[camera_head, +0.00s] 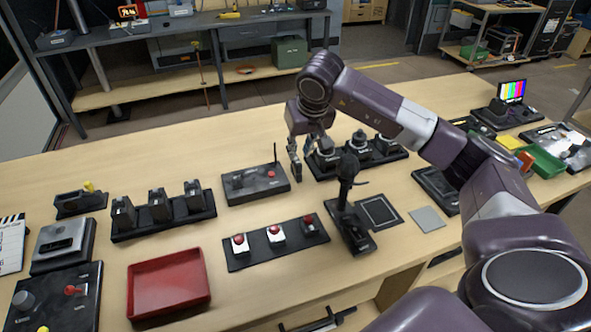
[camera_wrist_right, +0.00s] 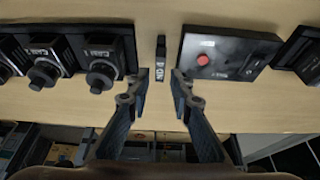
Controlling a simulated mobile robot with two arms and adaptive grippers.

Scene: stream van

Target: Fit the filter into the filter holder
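A small dark upright piece with a pale label, possibly the filter (camera_wrist_right: 160,62), stands on the table in the right wrist view. My right gripper (camera_wrist_right: 161,74) is open, its two fingers apart on either side of the line to that piece, without visible contact. In the head view my right gripper (camera_head: 296,158) reaches down at the table's far side, between the black box with a red button and the round-topped units; it largely hides the piece there. A black stand (camera_head: 351,205), possibly the filter holder, rises nearer the front. My left gripper is out of view.
The black red-button box (camera_head: 255,184) and the row of round-topped units (camera_head: 358,150) flank my right gripper closely. A black outlined pad (camera_head: 379,212) and a grey square plate (camera_head: 427,219) lie right of the stand. A red tray (camera_head: 168,283) lies front left.

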